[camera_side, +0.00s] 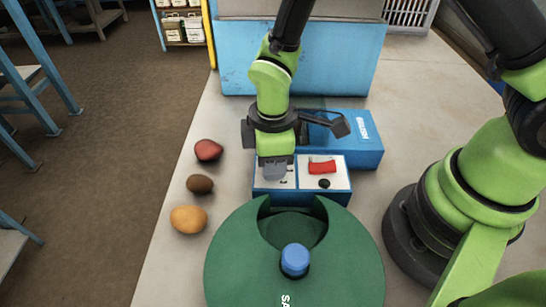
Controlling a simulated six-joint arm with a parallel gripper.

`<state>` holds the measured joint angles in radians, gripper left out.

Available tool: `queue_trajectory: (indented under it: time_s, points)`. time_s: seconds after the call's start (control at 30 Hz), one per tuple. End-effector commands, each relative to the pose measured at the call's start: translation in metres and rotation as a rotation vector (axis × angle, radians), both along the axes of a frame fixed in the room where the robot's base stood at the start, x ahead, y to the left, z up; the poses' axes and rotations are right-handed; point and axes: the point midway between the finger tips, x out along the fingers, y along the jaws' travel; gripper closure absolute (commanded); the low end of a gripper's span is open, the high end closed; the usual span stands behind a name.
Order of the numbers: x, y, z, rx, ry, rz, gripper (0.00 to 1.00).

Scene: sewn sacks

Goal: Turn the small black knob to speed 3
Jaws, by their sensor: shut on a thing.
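The blue control box (320,197) has two white panels on top. My gripper (275,172) points down at the left panel (288,183), and its grey fingers are shut on what seems to be the small black knob there. The fingers hide the knob, so its pointer and speed setting cannot be read. Small dark marks show on the panel just right of the fingers. The right panel (340,177) carries a red switch (322,166) and a round black button or knob (324,183), both clear of my gripper.
A green round machine part with a blue cap (295,259) stands in front of the box. A blue block (358,150) lies behind it. A large blue bin (235,70) stands at the back.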

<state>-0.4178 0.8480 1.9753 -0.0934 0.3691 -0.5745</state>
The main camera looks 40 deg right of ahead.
Motion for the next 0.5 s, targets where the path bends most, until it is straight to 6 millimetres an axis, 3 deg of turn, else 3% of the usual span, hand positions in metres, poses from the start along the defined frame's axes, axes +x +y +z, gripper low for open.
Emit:
queue_trajectory:
  time_s: [0.4,0.43,0.5]
  points:
    - [0.0008,0.0014,0.0007,0.003,-0.005,-0.004,0.90]
    - [0.0008,0.0014,0.0007,0.003,-0.005,-0.004,0.60]
    - [0.0007,0.0012,0.0006,0.002,-0.004,-0.004,0.44]
